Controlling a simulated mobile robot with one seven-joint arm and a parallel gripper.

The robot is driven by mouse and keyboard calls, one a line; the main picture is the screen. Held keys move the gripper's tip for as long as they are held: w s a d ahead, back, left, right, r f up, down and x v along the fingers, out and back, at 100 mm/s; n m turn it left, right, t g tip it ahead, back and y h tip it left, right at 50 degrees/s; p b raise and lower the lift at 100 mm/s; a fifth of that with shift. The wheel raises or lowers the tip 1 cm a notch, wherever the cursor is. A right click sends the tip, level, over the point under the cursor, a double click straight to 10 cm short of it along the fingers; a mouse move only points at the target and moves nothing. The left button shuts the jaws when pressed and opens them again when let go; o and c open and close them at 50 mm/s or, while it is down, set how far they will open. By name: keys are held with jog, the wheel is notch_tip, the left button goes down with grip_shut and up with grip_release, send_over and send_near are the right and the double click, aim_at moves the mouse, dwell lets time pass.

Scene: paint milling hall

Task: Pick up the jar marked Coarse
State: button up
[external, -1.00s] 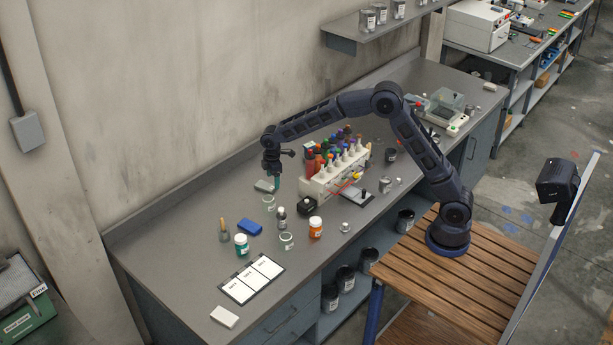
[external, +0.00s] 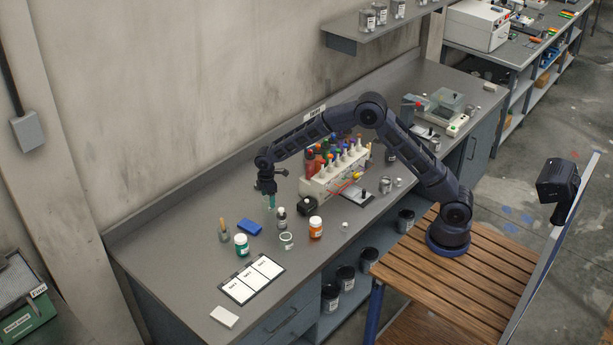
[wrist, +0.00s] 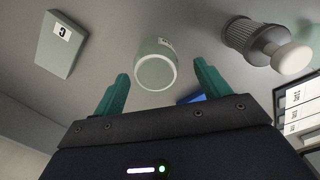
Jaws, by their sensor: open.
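A pale, whitish jar (wrist: 156,62) is ahead of my gripper in the wrist view, its round end facing the camera. A small label shows at its edge, too small to read, so I cannot tell if it says Coarse. My gripper (external: 270,203) points down over the bench, its teal fingers (wrist: 157,90) open on either side of the jar in the picture, with nothing gripped. In the external view the fingers hide most of what is beneath. Another clear jar (external: 287,241) stands nearer the front; its marking is unreadable.
A dark-capped bottle (external: 281,220) and a black object (external: 308,206) are close on the right. A green jar (external: 241,245), orange jar (external: 315,228), blue block (external: 250,227) and card tray (external: 252,280) lie around. A bottle rack (external: 330,180) stands behind.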

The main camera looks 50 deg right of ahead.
jog(key=f, duration=0.4)
jog(key=shift+w+d+f, duration=0.1)
jog(key=shift+w+d, duration=0.05)
jog(key=shift+w, duration=0.05)
jog(key=c, duration=1)
jog(key=shift+c, duration=0.2)
